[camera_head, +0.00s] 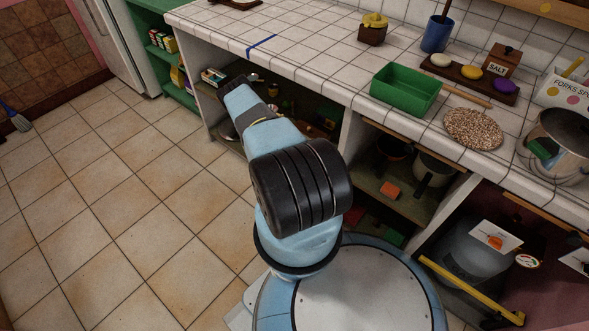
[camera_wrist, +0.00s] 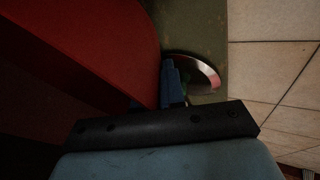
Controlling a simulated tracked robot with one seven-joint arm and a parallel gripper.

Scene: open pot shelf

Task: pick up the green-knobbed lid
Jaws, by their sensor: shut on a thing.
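In the wrist view, my gripper (camera_wrist: 172,85) shows as narrow blue fingers beyond a dark bar. The fingers are shut on a lid, of which a curved, shiny metal rim (camera_wrist: 209,73) shows just right of them. The rest of the lid, with its knob, is hidden behind the fingers and in shadow, so I cannot make out the knob's colour. In the head view, my arm reaches into the left part of the open shelf under the counter, and the fingers and the lid cannot be made out there.
A large red surface (camera_wrist: 85,45) stands close left of the fingers in the wrist view. A greenish shelf board (camera_wrist: 205,22) lies beside it, with floor tiles (camera_wrist: 275,70) to the right. In the head view, the tiled counter (camera_head: 320,50) overhangs the shelf; open floor lies left.

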